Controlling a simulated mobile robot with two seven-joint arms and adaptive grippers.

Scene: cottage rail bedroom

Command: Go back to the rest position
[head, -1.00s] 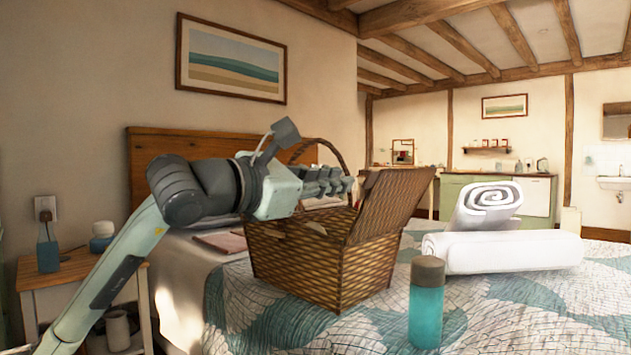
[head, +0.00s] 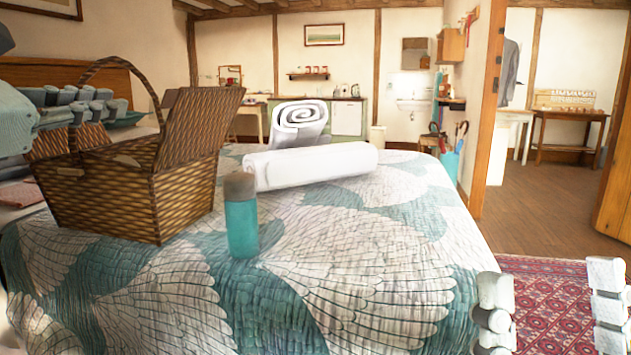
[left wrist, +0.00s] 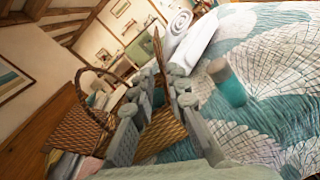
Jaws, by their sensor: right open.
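My left gripper (head: 115,104) is at the left of the head view, level with the upper part of a brown wicker basket (head: 110,200). Its fingers stand apart and empty. In the left wrist view, the left gripper (left wrist: 161,76) has the basket's raised lid (left wrist: 163,125) showing between and beyond its fingers. The basket (left wrist: 75,132) stands on the bed with its handle up. My right gripper (head: 550,283) shows at the lower right of the head view, with its fingers wide apart and nothing between them, above the rug.
A teal bottle with a brown cap (head: 241,220) stands upright on the quilted bed (head: 370,270). Rolled white towels (head: 310,166) lie behind it. A red patterned rug (head: 550,320) covers the floor right of the bed. A doorway opens at the back right.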

